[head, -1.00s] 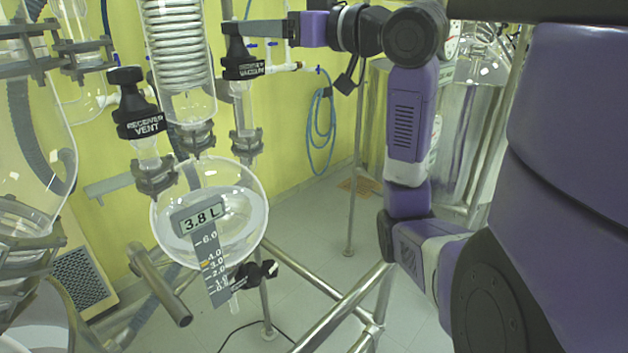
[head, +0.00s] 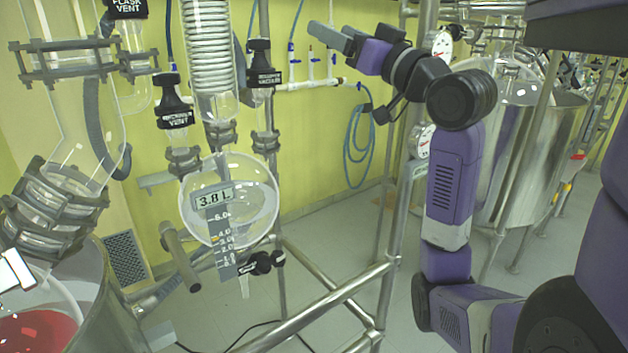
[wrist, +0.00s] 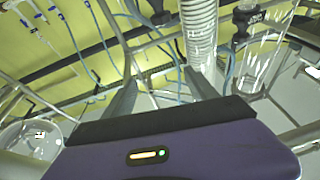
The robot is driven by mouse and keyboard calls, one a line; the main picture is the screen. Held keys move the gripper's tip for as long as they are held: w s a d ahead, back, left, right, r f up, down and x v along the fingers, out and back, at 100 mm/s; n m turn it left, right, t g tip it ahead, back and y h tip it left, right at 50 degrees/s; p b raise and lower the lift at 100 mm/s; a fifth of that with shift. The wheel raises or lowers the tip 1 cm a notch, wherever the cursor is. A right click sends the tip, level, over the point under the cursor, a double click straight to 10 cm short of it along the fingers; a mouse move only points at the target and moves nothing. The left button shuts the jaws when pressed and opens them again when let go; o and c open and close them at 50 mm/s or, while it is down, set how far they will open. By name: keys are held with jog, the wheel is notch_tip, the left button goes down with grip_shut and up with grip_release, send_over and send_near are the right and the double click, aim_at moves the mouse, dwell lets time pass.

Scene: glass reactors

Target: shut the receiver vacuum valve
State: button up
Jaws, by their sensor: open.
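The receiver vacuum valve (head: 263,77) has a black, labelled handle on a vertical glass line, right of the coiled condenser in the head view. Its handle is upright, with a knob on top. My gripper (head: 322,32) is up and to the right of the valve, with a clear gap between them. The gripper is open and empty. In the wrist view its two grey fingers (wrist: 163,92) stand apart with nothing held between them. Black valve handles show at the top of the wrist view, but I cannot tell which one is the vacuum valve.
The similar receiver vent valve (head: 173,103) stands left of the condenser coil (head: 208,60). The round receiver flask (head: 235,180) hangs below, its display reading 3.8 L. A white pipe with small blue taps (head: 311,84) runs behind, right of the valve. A steel frame post (head: 399,165) stands near my arm.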

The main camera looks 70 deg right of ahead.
jog(key=w+a+f+m+h, duration=0.1)
jog(key=a+f, duration=0.1)
jog(key=f, duration=0.6)
jog(key=w+a+f+m+g+h+b, duration=0.1)
jog(key=a+f+m+h, duration=0.1)
jog(key=f, duration=0.6)
jog(key=w+a+f+m+h+b, duration=0.1)
jog(key=a+f, duration=0.3)
jog(key=f, duration=0.4)
jog(key=shift+w+f+m+h, duration=0.2)
jog(key=shift+w+m+h, duration=0.1)
jog(key=shift+m, duration=0.4)
